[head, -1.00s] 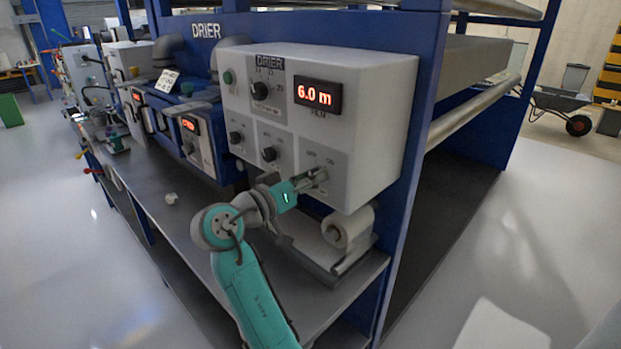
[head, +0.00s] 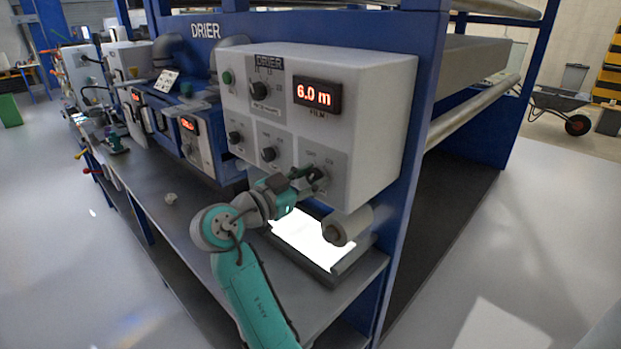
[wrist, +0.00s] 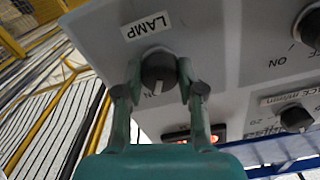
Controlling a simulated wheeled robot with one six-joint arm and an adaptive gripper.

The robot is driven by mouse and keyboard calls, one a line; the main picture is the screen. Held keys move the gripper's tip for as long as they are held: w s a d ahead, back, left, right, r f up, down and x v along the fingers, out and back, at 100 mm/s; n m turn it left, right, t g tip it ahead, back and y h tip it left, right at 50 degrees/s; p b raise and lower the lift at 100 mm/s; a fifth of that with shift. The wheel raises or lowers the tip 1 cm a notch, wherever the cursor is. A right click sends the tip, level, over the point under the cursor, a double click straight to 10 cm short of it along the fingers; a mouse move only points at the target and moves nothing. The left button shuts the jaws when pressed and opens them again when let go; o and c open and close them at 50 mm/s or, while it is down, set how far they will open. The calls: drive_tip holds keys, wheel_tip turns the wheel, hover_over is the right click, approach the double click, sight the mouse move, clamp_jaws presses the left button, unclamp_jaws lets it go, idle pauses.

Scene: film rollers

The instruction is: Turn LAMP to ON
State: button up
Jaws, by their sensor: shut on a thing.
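The LAMP knob (wrist: 158,72) is a round dark knob with a white pointer line, on the grey front of the DRIER control box (head: 375,85). A white LAMP label (wrist: 146,25) is beside it in the wrist view. My gripper (wrist: 160,80) is shut on the knob, one finger on each side. The pointer faces the lower part of the wrist view, towards partly hidden lettering. In the head view my gripper (head: 308,178) covers most of the knob. Below the box, a flat light panel (head: 305,240) glows bright white.
Other knobs (head: 269,154) and a red display reading 6.0 m (head: 317,96) are on the same box. A blue frame post (head: 418,170) stands to the right. Open floor lies left of the bench.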

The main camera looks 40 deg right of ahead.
idle(0.3)
drive_tip(key=o, duration=1.2)
drive_tip(key=shift+c, duration=0.2)
drive_tip(key=shift+a, duration=0.15)
drive_tip(key=a, duration=1.1)
drive_tip(key=shift+s+a, duration=0.2)
drive_tip(key=shift+a, duration=0.2)
